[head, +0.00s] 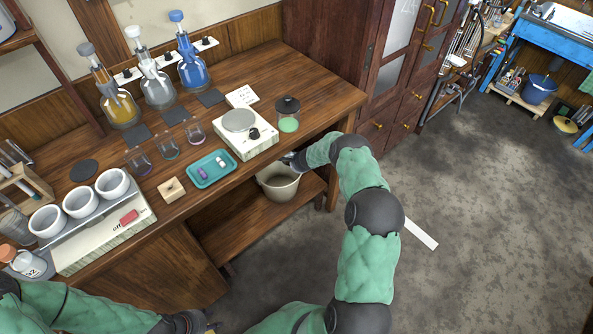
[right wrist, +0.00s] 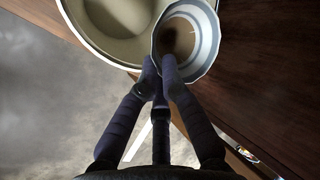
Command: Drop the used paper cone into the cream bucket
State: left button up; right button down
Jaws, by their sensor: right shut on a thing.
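The cream bucket (head: 279,187) stands on the low shelf under the bench's front edge in the head view. In the right wrist view, my right gripper (right wrist: 163,72) is shut on the used paper cone (right wrist: 205,42), a pale cone with blue-grey bands and a brown stain inside. The cone overlaps the right part of the bucket's mouth (right wrist: 105,47); I cannot tell whether they touch. My left gripper (head: 207,322) is at the bottom edge of the head view, largely cut off.
The wooden bench (head: 320,98) above the bucket holds a teal tray (head: 211,169), a balance (head: 246,146), a lidded jar (head: 288,113) and several flasks. The bench leg (head: 335,190) stands right of the bucket. The grey floor (head: 470,200) is mostly open.

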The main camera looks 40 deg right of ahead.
jog(key=shift+w+d+f, duration=0.3)
jog(key=shift+f, duration=0.25)
jog(key=shift+w+d+f, duration=0.3)
jog(key=shift+f, duration=0.25)
jog(key=shift+w+d+f, duration=0.5)
jog(key=shift+f, duration=0.25)
jog(key=shift+f, duration=0.1)
notch_tip(320, 180, down, 4)
jog(key=shift+w+d+b, duration=0.15)
jog(key=shift+b, duration=1.1)
jog(key=c, duration=1.7)
grip_release()
